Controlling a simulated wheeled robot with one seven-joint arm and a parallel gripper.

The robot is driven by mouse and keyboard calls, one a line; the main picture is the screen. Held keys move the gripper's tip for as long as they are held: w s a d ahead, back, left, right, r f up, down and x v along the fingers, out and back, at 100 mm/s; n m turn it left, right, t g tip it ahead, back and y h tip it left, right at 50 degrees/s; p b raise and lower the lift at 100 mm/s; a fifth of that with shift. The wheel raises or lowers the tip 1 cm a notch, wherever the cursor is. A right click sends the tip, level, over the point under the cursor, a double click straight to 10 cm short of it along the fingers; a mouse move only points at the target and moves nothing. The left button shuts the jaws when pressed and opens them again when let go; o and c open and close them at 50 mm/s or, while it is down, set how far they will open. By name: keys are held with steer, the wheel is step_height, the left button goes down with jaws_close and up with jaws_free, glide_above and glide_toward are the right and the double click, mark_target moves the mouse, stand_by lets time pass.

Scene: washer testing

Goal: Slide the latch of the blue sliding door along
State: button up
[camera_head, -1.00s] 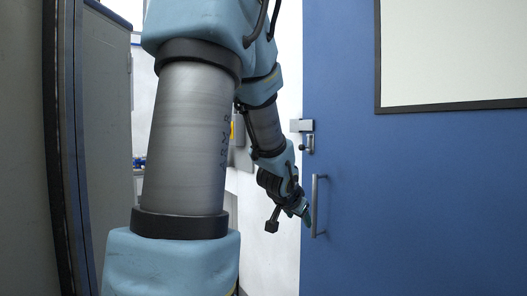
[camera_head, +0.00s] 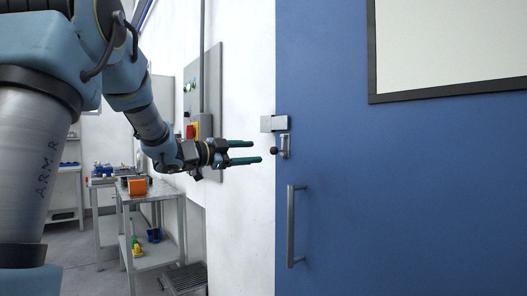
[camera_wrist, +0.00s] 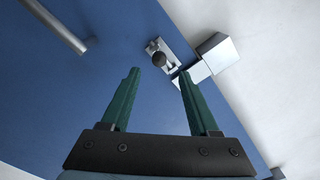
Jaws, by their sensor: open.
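The blue sliding door (camera_head: 400,200) fills the right of the head view. Its latch (camera_head: 284,147) is a small metal fitting with a dark round knob at the door's left edge, below a metal block (camera_head: 274,123) that reaches onto the white wall. My gripper (camera_head: 254,152) has two green fingers, open and empty, pointing right at about knob height, just left of the latch in the picture. In the wrist view, the latch (camera_wrist: 158,55) lies ahead of my gripper (camera_wrist: 160,76), beyond the fingertips and between their lines. The fingers appear apart from the knob.
A vertical bar handle (camera_head: 291,226) is on the door below the latch. A framed pale window (camera_head: 450,45) is at the upper right. A control panel (camera_head: 203,100) with a red switch is on the wall behind my arm. Metal tables (camera_head: 150,195) stand at the left.

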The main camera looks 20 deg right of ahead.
mark_target(272, 151)
steer(key=d, duration=0.2)
steer(key=w+d+p, duration=0.1)
steer(key=d, duration=0.5)
steer(key=shift+w+d+p, duration=0.1)
steer(key=shift+w+p, duration=0.1)
steer(key=shift+p, duration=0.2)
jaws_close()
stand_by(0.9)
